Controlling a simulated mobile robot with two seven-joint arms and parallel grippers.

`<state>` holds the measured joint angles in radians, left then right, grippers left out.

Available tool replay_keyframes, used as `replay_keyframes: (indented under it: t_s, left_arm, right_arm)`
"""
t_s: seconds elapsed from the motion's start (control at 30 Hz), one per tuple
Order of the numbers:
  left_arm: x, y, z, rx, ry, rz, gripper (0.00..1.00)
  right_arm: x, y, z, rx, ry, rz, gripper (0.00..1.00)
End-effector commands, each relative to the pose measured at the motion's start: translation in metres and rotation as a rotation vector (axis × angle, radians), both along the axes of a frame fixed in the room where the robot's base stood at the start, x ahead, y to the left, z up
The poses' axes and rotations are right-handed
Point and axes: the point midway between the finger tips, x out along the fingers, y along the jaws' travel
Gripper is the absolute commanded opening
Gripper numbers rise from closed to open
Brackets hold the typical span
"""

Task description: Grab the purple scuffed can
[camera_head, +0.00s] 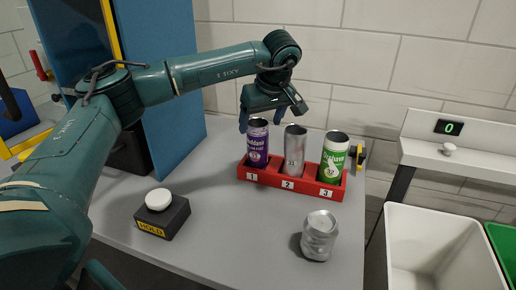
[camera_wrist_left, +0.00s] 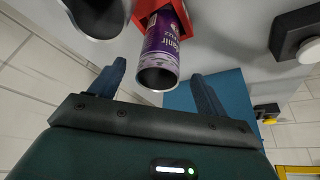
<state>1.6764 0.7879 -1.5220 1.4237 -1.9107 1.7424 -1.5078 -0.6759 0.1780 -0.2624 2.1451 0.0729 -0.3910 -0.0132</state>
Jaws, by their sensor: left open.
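The purple can (camera_head: 258,143) stands upright in slot 1 of the red rack (camera_head: 265,177), at its left end. It also shows in the left wrist view (camera_wrist_left: 160,52), with its open top towards the camera. My left gripper (camera_head: 262,110) is above and behind the purple can. Its two blue fingers (camera_wrist_left: 158,80) are spread wide, one on each side of the can's rim, and do not appear to touch it. Scuffs on the can cannot be made out clearly. My right gripper is not in view.
A plain silver can (camera_head: 294,151) stands in slot 2 and a green can (camera_head: 333,157) in slot 3. A dented silver can (camera_head: 320,236) stands at the front right. A black HOLD button box (camera_head: 163,217) is at the left. A white bin (camera_head: 440,213) stands beyond the table's right edge.

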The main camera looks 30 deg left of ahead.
Motion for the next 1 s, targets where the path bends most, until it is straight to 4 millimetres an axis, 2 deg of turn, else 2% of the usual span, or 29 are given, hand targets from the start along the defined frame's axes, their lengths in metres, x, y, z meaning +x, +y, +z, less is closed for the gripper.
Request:
replay_keyframes:
  t_s: [0.17, 0.5, 0.77, 1.0]
  left_arm:
    - [0.002, 0.004, -0.011, 0.0, 0.001, 0.0, 0.76]
    - [0.01, 0.018, -0.053, 0.0, 0.001, 0.0, 0.76]
    - [0.01, 0.019, -0.057, 0.0, -0.001, 0.0, 0.76]
    - [0.01, 0.019, -0.056, 0.0, -0.001, 0.0, 0.58]
  right_arm:
    - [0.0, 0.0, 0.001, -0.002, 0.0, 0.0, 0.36]
    - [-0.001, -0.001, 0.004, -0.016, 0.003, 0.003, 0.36]
    - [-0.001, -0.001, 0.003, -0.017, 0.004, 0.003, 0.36]
    - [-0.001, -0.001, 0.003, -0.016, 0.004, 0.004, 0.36]
